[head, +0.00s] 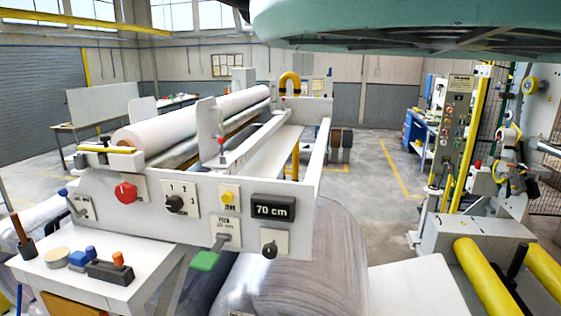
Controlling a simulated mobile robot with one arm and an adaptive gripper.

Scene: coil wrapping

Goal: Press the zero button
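A yellow round button (228,197) sits on a small white plate on the front panel of the white machine (145,212). The small lettering below it is too small to read surely. To its right a black display (273,209) reads "70 cm". To its left are a black rotary knob (175,203) on a plate marked with numbers and a red knob (126,192). My gripper is not in view, and nothing is seen touching the yellow button.
A green-handled lever (206,260) and another black knob (269,249) sit lower on the panel. A white side table (60,277) holds small items at left. A large wrapped roll (318,265) lies below the panel. A tall control post (456,130) and yellow rollers (487,280) stand right.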

